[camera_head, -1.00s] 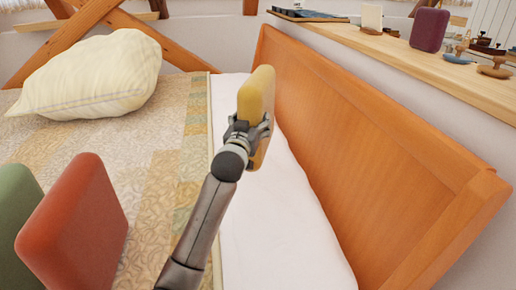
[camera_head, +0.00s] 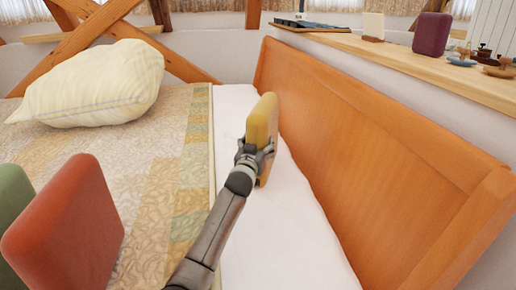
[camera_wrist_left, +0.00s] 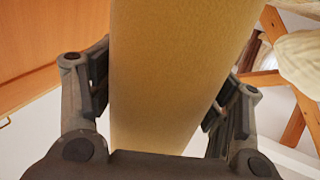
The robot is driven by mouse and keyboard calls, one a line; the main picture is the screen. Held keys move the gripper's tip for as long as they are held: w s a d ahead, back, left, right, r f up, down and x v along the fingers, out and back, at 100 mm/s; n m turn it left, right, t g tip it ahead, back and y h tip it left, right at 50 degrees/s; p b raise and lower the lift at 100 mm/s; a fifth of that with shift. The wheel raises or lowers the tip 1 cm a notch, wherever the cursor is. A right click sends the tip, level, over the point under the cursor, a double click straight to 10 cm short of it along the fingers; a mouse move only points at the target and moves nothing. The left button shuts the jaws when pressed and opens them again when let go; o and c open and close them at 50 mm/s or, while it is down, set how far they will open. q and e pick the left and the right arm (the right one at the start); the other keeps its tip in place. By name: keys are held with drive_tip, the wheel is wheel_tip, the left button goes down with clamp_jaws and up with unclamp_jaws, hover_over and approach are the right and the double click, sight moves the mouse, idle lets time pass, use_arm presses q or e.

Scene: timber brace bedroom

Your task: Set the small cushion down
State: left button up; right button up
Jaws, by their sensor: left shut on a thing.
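The small yellow cushion (camera_head: 261,120) stands on edge in my left gripper (camera_head: 256,156), over the white sheet (camera_head: 290,235) beside the headboard. The left gripper is shut on the cushion's lower part. In the left wrist view the cushion (camera_wrist_left: 172,75) fills the space between the two fingers (camera_wrist_left: 160,95), one on each side. Whether its lower edge touches the bed cannot be told. My right gripper is not in view.
The wooden headboard (camera_head: 370,140) rises close on the right. A shelf (camera_head: 400,60) behind it bears a purple block (camera_head: 431,34) and small items. A pale pillow (camera_head: 95,85) lies at the far left. Red (camera_head: 70,225) and green (camera_head: 12,205) cushions stand front left.

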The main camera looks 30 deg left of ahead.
use_arm(q)
drive_tip(key=shift+r, duration=0.1)
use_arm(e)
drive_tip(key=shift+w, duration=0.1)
use_arm(q)
drive_tip(key=o, duration=1.5)
drive_tip(key=shift+s, duration=0.1)
drive_tip(key=shift+s+d+p, duration=0.2)
drive_tip(key=shift+s+p, duration=0.2)
drive_tip(key=shift+p, duration=0.1)
drive_tip(key=shift+p+v, duration=3.2)
drive_tip(key=shift+v, duration=2.35)
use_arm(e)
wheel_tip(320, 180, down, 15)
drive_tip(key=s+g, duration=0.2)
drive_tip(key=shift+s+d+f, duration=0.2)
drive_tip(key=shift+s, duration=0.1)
